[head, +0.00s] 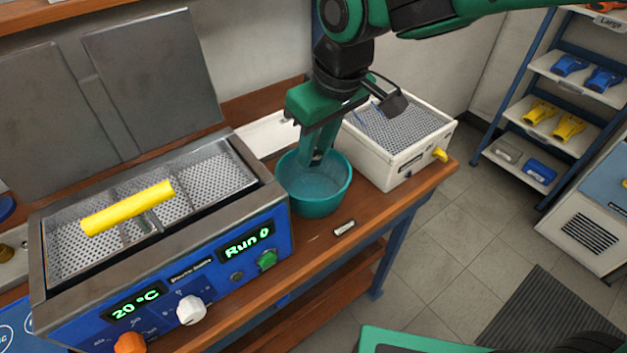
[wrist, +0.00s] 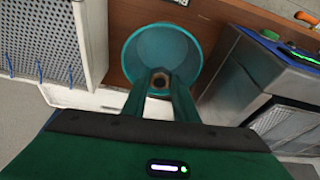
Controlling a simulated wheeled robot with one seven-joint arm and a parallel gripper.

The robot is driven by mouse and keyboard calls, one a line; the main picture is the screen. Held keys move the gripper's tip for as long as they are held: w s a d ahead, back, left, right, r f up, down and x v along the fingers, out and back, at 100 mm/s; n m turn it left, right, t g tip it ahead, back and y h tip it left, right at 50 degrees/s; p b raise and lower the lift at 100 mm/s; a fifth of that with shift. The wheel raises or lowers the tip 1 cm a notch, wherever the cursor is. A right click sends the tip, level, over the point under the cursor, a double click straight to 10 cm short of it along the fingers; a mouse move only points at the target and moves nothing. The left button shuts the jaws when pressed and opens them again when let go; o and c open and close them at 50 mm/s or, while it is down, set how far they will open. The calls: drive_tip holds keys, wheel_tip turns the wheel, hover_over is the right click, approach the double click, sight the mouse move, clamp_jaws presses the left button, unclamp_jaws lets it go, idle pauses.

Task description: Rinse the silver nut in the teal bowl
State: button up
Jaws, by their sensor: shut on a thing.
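The teal bowl (head: 314,198) stands on the wooden bench between the blue machine and the white box. It also shows in the wrist view (wrist: 140,40), under the fingertips. My gripper (head: 317,163) points down into the bowl's opening, with its fingers inside the rim in the head view. In the wrist view my gripper (wrist: 160,85) is shut on the nut (wrist: 159,80), a small ring with a dark hole between the fingertips. The nut is hidden in the head view. I cannot tell whether it touches the liquid or the bowl floor.
The blue ultrasonic machine (head: 250,220) with a basket and yellow handle (head: 128,207) is on the left. The white perforated-top box (head: 390,165) with a yellow tap is close on the right. A small label (head: 344,228) lies near the bench's front edge. A blue shelf stands far right.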

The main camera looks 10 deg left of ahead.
idle(0.3)
drive_tip(key=shift+r, duration=2)
